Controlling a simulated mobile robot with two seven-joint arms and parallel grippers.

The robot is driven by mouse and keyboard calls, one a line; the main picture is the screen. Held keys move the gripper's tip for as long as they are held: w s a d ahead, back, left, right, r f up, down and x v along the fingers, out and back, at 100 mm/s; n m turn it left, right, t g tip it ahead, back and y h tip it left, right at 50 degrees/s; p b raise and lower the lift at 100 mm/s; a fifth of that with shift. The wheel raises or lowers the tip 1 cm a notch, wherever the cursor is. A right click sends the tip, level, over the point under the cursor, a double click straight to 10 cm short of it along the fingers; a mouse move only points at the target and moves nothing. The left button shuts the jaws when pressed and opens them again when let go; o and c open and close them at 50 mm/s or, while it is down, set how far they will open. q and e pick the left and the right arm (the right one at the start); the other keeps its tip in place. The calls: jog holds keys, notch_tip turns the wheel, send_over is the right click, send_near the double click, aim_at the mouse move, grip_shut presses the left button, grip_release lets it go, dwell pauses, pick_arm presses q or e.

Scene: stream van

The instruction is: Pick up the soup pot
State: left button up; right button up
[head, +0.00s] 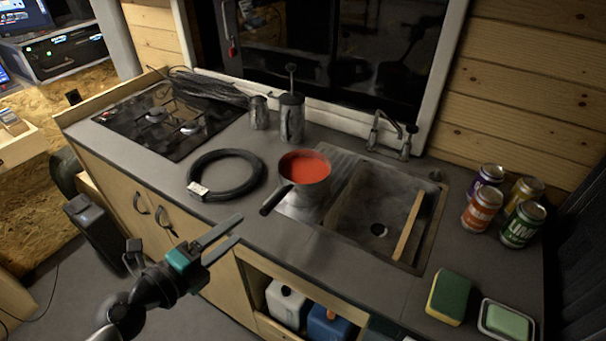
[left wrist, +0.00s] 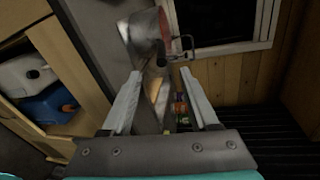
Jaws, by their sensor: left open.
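The soup pot (head: 306,172) is a metal pot with red soup in it and a dark handle pointing to the front left. It stands on the counter at the left part of the sink unit. In the left wrist view the pot (left wrist: 142,34) shows at the top, beyond the fingers. My left gripper (head: 222,239) is open and empty. It is in front of the counter's front edge, to the left of and nearer than the pot, apart from it. In the left wrist view its two fingers (left wrist: 160,98) are spread. My right gripper is not in view.
A black cable coil (head: 225,174) lies left of the pot. A French press (head: 291,117) stands behind it. The sink (head: 345,217) with a wooden strip is to its right. Several cans (head: 482,211), a sponge (head: 448,297) and a soap dish (head: 506,320) are farther right. A gas hob (head: 168,120) is at left.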

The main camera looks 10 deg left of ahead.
pick_arm(q)
send_near(285, 190)
jog(key=shift+w+d+f, duration=0.15)
jog(key=shift+w+f, duration=0.2)
jog(key=shift+w, duration=0.15)
jog(key=shift+w+d+f, duration=0.15)
jog(key=shift+w+f, duration=0.2)
jog(key=shift+w, duration=0.1)
jog(key=shift+b+x, duration=0.75)
jog(key=shift+x, duration=2.3)
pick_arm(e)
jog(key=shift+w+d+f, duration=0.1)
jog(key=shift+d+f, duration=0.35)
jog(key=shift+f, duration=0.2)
pick_arm(q)
jog(key=shift+c, duration=0.4)
grip_shut()
jog(key=shift+w+r, duration=0.1)
jog(key=shift+r, duration=0.1)
